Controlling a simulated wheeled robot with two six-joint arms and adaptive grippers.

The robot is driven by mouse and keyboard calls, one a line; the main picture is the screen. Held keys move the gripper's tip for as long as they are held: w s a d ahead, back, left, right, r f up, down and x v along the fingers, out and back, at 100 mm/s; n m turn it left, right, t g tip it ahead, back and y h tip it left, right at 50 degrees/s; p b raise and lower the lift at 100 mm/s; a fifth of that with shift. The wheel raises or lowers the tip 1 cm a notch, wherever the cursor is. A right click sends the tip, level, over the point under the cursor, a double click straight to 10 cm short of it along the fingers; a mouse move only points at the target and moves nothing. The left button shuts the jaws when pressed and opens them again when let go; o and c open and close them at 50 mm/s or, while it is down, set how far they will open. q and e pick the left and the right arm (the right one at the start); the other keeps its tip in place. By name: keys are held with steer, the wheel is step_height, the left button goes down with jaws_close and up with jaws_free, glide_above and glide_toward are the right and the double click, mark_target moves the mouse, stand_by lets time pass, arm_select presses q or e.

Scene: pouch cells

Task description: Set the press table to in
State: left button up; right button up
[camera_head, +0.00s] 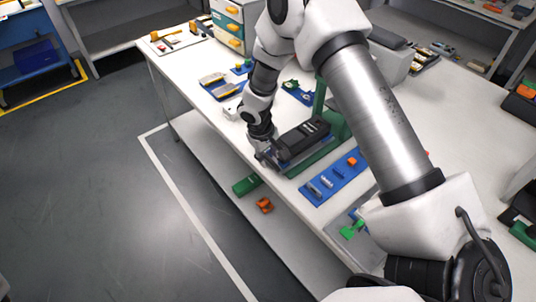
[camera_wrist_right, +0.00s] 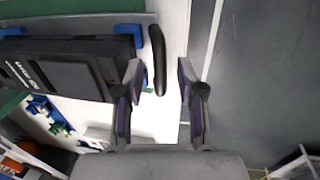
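The press has a green frame (camera_head: 335,122) on the white bench, with a dark block (camera_head: 302,138) on it. In the right wrist view the dark block (camera_wrist_right: 65,65) lies at the left, with blue pieces at its corners. A black bar-shaped handle (camera_wrist_right: 157,45) stands beside its end. I cannot tell how far in or out the press table is. My right gripper (camera_head: 263,154) is at the block's near-left end, by the bench edge. In the wrist view its fingers (camera_wrist_right: 160,78) are apart, with the handle between them, closer to the left finger. My left gripper is not in view.
A blue tray (camera_head: 330,185) with small parts lies right of the press. Blue holders (camera_head: 220,86) lie behind the gripper. A green item (camera_head: 246,185) and an orange item (camera_head: 264,205) sit on the lower shelf. The floor left of the bench is clear.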

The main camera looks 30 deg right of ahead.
mark_target(316, 126)
jaws_close()
steer(key=shift+d, duration=0.1)
steer(key=shift+d, duration=0.3)
steer(key=d, duration=0.6)
steer(key=w+d, duration=0.1)
steer(key=d, duration=1.1)
steer(key=shift+w+p, duration=0.25)
steer(key=shift+p, duration=0.1)
steer(key=shift+d+r, duration=0.1)
steer(key=shift+d, duration=0.05)
steer(key=shift+w, duration=0.1)
jaws_free()
steer(key=shift+o, duration=0.9)
steer(key=shift+d, duration=0.25)
